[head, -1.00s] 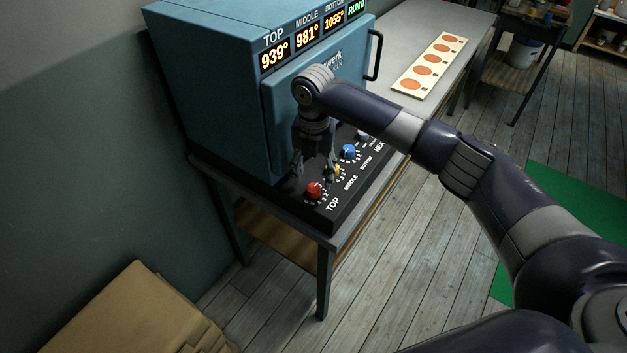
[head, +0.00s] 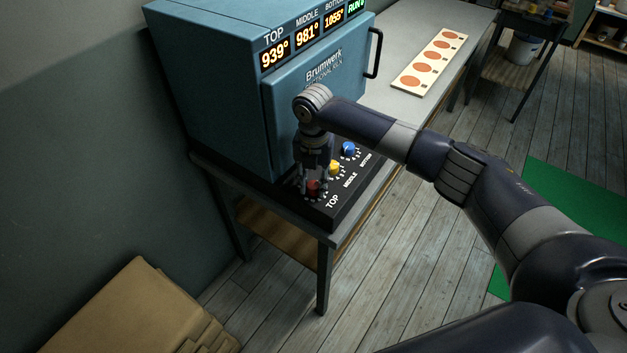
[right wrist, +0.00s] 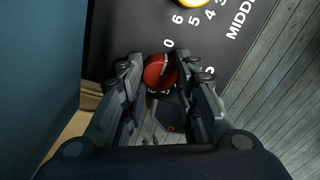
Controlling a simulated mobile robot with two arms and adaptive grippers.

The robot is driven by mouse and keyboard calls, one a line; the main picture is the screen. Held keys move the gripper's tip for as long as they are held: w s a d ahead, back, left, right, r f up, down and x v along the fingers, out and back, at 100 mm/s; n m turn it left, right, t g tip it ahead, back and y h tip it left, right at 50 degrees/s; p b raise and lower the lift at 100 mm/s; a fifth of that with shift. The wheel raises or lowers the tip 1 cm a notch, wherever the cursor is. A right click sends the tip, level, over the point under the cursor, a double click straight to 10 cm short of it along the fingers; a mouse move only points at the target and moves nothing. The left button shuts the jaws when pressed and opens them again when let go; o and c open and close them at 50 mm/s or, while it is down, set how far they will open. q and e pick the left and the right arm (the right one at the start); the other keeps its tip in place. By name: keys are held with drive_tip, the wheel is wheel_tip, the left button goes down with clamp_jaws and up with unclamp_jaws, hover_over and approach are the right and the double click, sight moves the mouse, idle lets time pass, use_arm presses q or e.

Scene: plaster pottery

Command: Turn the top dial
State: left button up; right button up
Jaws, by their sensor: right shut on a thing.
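The red top dial (head: 313,189) is on the black control panel (head: 335,214) at the front of the blue kiln (head: 215,85). My right gripper (head: 312,188) points down over it, its fingers on either side and shut on the dial. In the right wrist view the red dial (right wrist: 159,72) with its pale pointer line sits between the fingertips (right wrist: 160,73). Part of its scale is hidden by the fingers. The kiln display (head: 275,55) reads 939° for TOP. My left gripper is not in view.
The yellow middle dial (head: 334,167) and blue bottom dial (head: 349,149) sit close beside the red one. The kiln door handle (head: 375,55) juts out to the right. A board with orange discs (head: 429,66) lies on the table. Cardboard (head: 135,310) lies at lower left.

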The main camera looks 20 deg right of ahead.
drive_tip(key=shift+r+m+p, duration=0.15)
drive_tip(key=shift+m+p, duration=0.6)
drive_tip(key=shift+m, duration=0.05)
drive_tip(key=m+p, duration=0.2)
drive_tip(key=m, duration=0.1)
drive_tip(key=shift+p, duration=0.35)
drive_tip(key=m+p, duration=0.2)
drive_tip(key=m, duration=0.2)
drive_tip(key=shift+m+p, duration=0.95)
drive_tip(key=shift+m, duration=0.65)
drive_tip(key=o, duration=1.1)
